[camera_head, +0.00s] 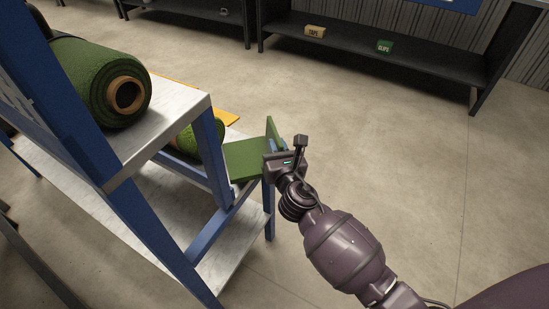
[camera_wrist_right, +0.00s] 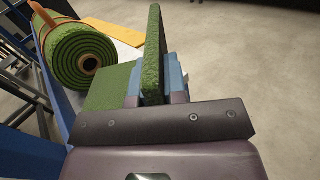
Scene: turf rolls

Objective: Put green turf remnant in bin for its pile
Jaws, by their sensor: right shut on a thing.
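A green turf piece stands as a thin upright slab (camera_wrist_right: 154,48) between the blue-padded fingers of my right gripper (camera_wrist_right: 154,88), which is shut on it. In the head view, the right gripper (camera_head: 271,158) is at the right end of the blue rack, and the slab's top (camera_head: 273,129) shows just beyond it. A flat green surface (camera_head: 247,160) lies directly left of the gripper; I cannot tell whether it joins the slab. My left gripper is out of view. I cannot make out a bin for certain.
A large turf roll (camera_head: 105,85) lies on the rack's upper shelf (camera_head: 160,130). Another roll (camera_head: 207,140) sits lower, near an orange panel (camera_head: 222,114). Blue posts stand close to my right gripper. Dark shelving (camera_head: 390,55) is at the back. The concrete floor between is clear.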

